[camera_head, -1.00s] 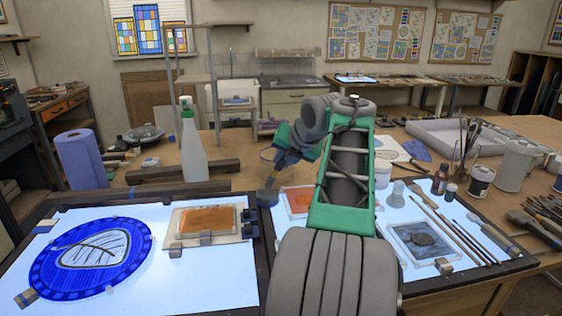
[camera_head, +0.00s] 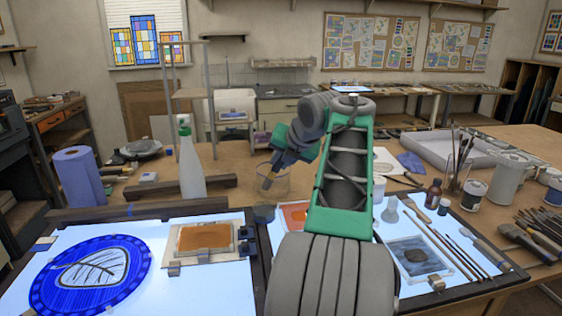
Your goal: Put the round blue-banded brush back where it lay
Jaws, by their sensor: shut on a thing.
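My gripper (camera_head: 268,182) is at the middle of the table, pointing down and to the left. It is shut, and what it holds is too small and dark to make out clearly, though it fits the round blue-banded brush. A clear glass jar (camera_head: 282,182) is at the gripper tips; I cannot tell whether the tips are in front of it or inside it. Several long thin brushes (camera_head: 452,256) lie slanting on the right light panel (camera_head: 400,288). Their bands are too small to tell apart.
A blue round glass piece (camera_head: 92,272) and an orange pane (camera_head: 204,238) lie on the left light panel. A spray bottle (camera_head: 190,165) stands behind. A small dark cup (camera_head: 263,213) is below my gripper. A brown bottle (camera_head: 433,194) and a dark pane (camera_head: 418,255) are at right.

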